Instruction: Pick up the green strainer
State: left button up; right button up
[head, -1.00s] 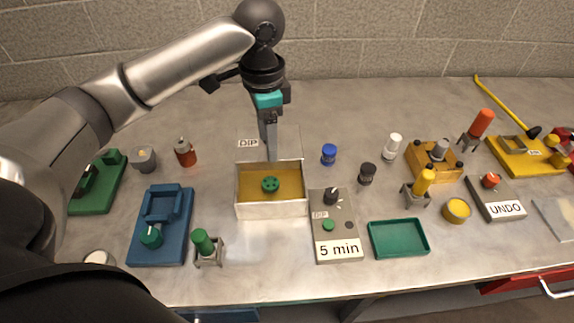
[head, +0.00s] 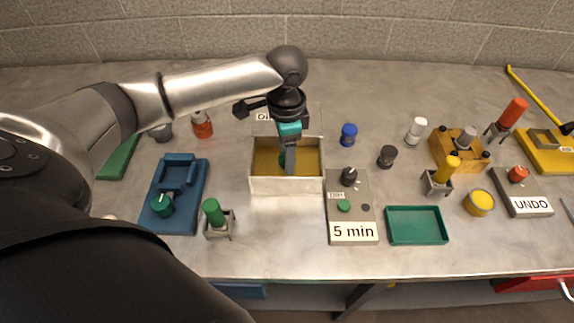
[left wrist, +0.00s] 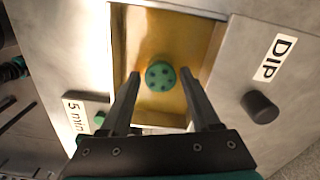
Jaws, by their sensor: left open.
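The green strainer (left wrist: 160,76) is a round disc with several dark holes. It sits inside the open dip box (head: 287,185), whose inside is amber yellow. In the head view the strainer (head: 283,160) is mostly hidden behind my left gripper (head: 287,168). My left gripper points down into the box. In the left wrist view its fingers (left wrist: 162,85) are apart, one on each side of the strainer, with gaps between them and it. I cannot tell the fingertips' exact height above it. My right gripper is not in view.
A grey timer marked "5 min" (head: 351,213) stands right of the box, and an empty green tray (head: 416,226) further right. A blue fixture (head: 175,208) and a green-topped bottle in a stand (head: 218,222) are to the left. Open bench lies in front of the box.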

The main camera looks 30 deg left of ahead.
pick_arm(q)
notch_tip(320, 180, down, 2)
jog(key=shift+f, duration=0.2)
grip_shut()
dwell(0.4)
